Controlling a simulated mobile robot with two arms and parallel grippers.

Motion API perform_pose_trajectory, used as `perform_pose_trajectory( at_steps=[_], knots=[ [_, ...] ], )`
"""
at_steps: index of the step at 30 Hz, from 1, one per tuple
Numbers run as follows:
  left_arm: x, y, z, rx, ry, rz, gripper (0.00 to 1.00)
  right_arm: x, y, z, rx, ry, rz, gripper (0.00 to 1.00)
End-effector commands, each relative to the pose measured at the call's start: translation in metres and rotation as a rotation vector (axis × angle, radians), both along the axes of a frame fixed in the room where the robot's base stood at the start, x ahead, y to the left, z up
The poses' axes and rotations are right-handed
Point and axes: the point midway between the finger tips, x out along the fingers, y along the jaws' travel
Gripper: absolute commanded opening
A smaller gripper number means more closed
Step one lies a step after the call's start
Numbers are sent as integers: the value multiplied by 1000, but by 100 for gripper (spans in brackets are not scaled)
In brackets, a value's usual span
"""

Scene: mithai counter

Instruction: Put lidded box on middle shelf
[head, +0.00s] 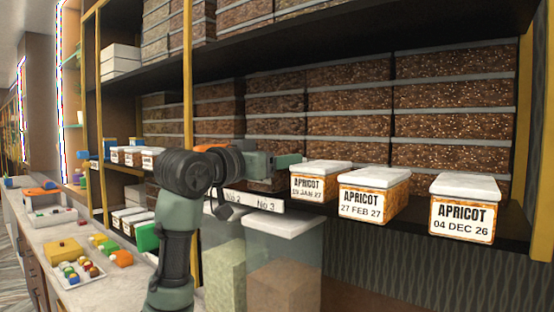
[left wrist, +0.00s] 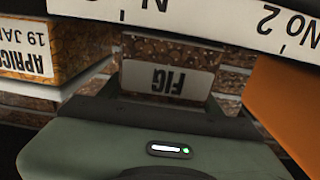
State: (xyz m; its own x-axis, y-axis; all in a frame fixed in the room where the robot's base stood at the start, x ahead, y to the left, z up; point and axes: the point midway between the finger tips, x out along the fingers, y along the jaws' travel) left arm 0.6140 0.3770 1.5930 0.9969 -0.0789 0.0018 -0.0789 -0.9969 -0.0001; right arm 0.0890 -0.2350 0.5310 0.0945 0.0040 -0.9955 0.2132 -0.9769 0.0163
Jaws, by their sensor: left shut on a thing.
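A lidded box labelled FIG (left wrist: 165,75) shows upside down in the left wrist view, straight in front of my left gripper. In the head view my left gripper (head: 280,163) is at the middle shelf (head: 415,228), left of the apricot boxes, shut on the fig box. Its fingertips are hard to make out, and the arm and gripper hide much of the box. I cannot tell whether the box touches the shelf. My right gripper is not in view.
Apricot boxes with white lids (head: 320,180), (head: 374,193), (head: 465,208) stand right of the gripper. A white strip marked No 2 and No 3 (head: 254,201) runs along the shelf edge. Clear bins (head: 285,265) stand below. Brown stacked boxes (head: 445,95) fill the back.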

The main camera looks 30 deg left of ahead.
Motion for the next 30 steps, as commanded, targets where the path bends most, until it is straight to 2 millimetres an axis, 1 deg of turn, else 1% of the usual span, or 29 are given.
perform_pose_trajectory(
  at_steps=[2, 3, 4, 5, 13, 15, 17, 20, 24, 30],
  knots=[
    [0, 0, -3, 0, -2, 0, 9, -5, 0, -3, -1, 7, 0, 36],
    [0, 0, -2, 0, 1, 0, 72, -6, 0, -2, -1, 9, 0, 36],
    [0, 0, -2, 0, 1, 0, 80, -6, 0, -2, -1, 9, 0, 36],
    [0, 0, -2, 0, 1, 0, 85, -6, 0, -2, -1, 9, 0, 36],
    [0, 0, -2, 0, 1, 0, 85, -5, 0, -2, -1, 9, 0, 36],
    [0, 0, 1, 0, 0, 0, 85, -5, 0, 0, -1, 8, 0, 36],
    [-4, 1, 0, 1, -1, 1, 85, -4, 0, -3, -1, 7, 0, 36],
    [-18, 2, -1, 2, -4, 1, 85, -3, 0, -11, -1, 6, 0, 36],
    [-47, 5, -3, 3, -5, 3, 85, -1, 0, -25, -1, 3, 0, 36],
    [-89, 8, -3, 2, -3, 3, 85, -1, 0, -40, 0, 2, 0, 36]
  ],
)
